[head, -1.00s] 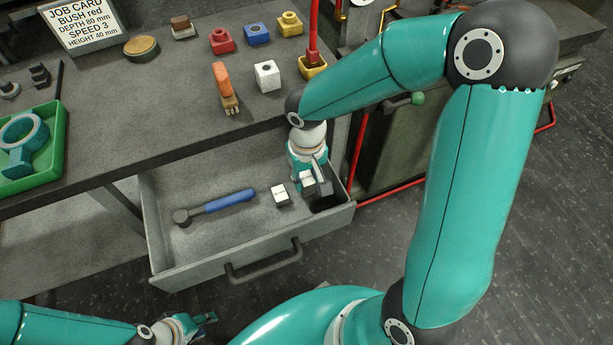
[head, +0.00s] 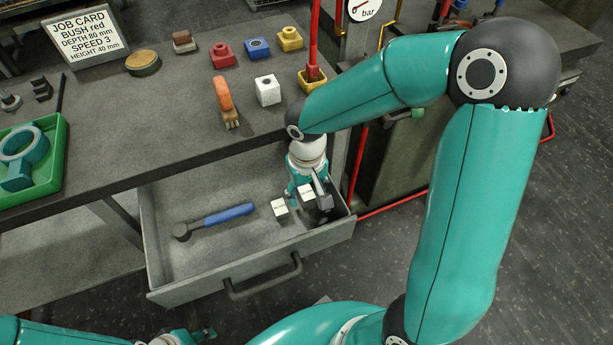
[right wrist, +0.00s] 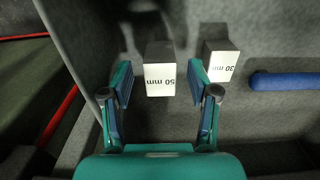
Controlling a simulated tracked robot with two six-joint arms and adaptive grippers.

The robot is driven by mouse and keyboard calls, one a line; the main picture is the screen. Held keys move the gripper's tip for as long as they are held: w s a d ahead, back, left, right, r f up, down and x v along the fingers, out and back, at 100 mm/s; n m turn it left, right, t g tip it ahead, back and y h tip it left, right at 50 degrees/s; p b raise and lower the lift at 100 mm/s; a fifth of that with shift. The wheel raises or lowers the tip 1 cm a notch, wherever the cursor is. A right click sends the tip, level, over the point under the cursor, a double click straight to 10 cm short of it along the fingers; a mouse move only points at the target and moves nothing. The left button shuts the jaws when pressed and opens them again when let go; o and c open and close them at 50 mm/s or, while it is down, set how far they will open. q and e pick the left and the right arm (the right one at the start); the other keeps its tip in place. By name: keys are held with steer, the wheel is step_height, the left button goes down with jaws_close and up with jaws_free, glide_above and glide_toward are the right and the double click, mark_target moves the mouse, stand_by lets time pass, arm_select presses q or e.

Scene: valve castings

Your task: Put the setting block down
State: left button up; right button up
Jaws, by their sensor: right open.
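A setting block marked 50 mm (right wrist: 159,79) stands in the open drawer (head: 185,285), between the two fingers of my right gripper (right wrist: 160,85), with a gap on each side. The gripper is open and low in the drawer's right part; it also shows in the head view (head: 318,192), where the block's white face (head: 306,195) is partly covered. A second block, marked 30 mm (right wrist: 221,66), stands beside it, to its left in the head view (head: 280,207). My left gripper (head: 204,334) is at the bottom edge of the head view, mostly cut off.
A blue-handled hammer (head: 222,217) lies in the drawer; its handle shows in the right wrist view (right wrist: 284,82). The drawer's walls are close around the right gripper. On the bench are an orange-handled brush (head: 222,98), coloured blocks, a job card (head: 85,36) and a green tray (head: 58,165).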

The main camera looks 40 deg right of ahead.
step_height(320, 180, up, 11)
steer(key=shift+r, duration=0.2)
stand_by(0.8)
